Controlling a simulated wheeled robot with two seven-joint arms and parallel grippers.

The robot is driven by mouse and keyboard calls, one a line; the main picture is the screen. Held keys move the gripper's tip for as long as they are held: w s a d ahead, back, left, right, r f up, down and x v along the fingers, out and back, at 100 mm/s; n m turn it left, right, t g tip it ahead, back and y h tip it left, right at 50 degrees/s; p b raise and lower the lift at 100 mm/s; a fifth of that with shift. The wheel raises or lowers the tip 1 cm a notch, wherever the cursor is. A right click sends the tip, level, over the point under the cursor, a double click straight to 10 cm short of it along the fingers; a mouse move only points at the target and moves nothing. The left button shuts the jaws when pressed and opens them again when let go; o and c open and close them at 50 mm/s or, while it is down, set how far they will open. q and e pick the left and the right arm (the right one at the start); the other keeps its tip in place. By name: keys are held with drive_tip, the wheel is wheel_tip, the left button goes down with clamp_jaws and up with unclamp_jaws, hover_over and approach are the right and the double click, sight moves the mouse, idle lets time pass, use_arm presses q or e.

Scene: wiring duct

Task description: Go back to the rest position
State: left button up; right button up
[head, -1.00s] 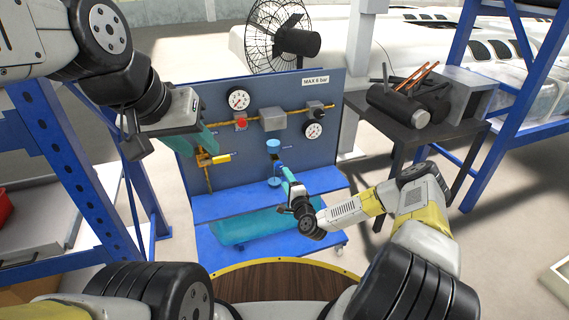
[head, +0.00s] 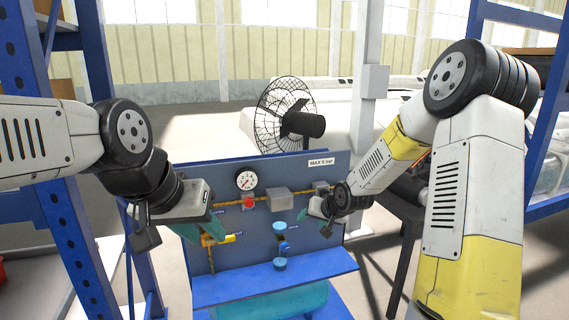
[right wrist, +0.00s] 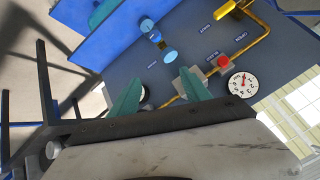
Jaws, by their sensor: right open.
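A blue panel (head: 235,265) carries brass pipes, a gauge (head: 246,180), a red button (head: 249,203) and a yellow valve handle (head: 229,238). A blue two-part fitting (head: 280,246) sits at its lower middle and also shows in the right wrist view (right wrist: 159,40). My left gripper (head: 204,232) is at the panel's left, close beside the yellow handle; its finger gap is unclear. My right gripper (head: 306,212) is raised before the panel's upper right. In the right wrist view it (right wrist: 157,90) is open and empty, fingers apart, clear of the fitting.
A black fan (head: 290,118) stands behind the panel. Blue shelf uprights stand at left (head: 80,190) and right (head: 549,120). A dark table (head: 404,225) is partly hidden behind my right arm. A teal tank (head: 285,302) lies beneath the panel's shelf.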

drive_tip(key=s+d+r+h, duration=0.2)
drive_tip(key=s+d+r, duration=0.2)
drive_tip(key=s+r, duration=0.5)
drive_tip(key=s+r+g, duration=0.1)
drive_tip(key=s+r, duration=0.3)
drive_tip(key=s, duration=0.7)
drive_tip(key=s+d+r+n+g, duration=0.1)
drive_tip(key=s+r, duration=0.4)
drive_tip(key=s, duration=0.7)
drive_tip(key=shift+s+d+r+n, duration=0.2)
drive_tip(key=shift+s+r+n, duration=0.05)
drive_tip(key=shift+s+n, duration=0.05)
idle(0.7)
